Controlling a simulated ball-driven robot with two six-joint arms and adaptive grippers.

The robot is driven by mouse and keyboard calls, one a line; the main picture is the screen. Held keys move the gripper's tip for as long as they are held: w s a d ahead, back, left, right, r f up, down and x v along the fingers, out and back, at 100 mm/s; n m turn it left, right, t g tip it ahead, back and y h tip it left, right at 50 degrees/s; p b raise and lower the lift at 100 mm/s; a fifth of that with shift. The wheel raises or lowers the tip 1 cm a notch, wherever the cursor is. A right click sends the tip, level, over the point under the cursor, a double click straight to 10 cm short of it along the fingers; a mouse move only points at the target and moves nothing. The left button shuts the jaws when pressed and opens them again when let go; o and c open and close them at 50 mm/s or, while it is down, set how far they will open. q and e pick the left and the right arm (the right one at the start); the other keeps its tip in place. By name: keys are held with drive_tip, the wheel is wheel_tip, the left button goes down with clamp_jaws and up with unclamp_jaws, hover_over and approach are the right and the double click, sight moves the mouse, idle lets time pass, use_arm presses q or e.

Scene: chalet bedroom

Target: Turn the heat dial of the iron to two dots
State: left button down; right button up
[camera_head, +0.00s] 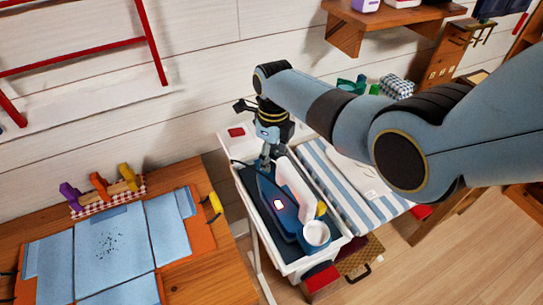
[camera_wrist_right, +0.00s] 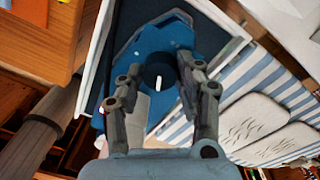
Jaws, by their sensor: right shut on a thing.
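The blue iron (camera_head: 283,210) lies on the dark top of a narrow white-rimmed stand (camera_head: 300,264) in the head view. A small pale pink light shows on its body. My right gripper (camera_head: 268,158) reaches down to the far end of the iron. The dial's short white mark (camera_wrist_right: 158,82) runs nearly vertically there. I cannot make out any dots. My left gripper is out of view.
A white long shape (camera_head: 293,188) and a white cup (camera_head: 316,233) stand close beside the iron. A blue-striped cloth (camera_head: 335,190) lies to the right. A wooden table (camera_head: 176,284) with folded blue cloth (camera_head: 108,244) is at left. My right arm spans the upper right.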

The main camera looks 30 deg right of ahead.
drive_tip(key=shift+m, duration=2.2)
drive_tip(key=shift+d, duration=0.1)
drive_tip(key=o, duration=1.2)
drive_tip(key=shift+c, duration=0.2)
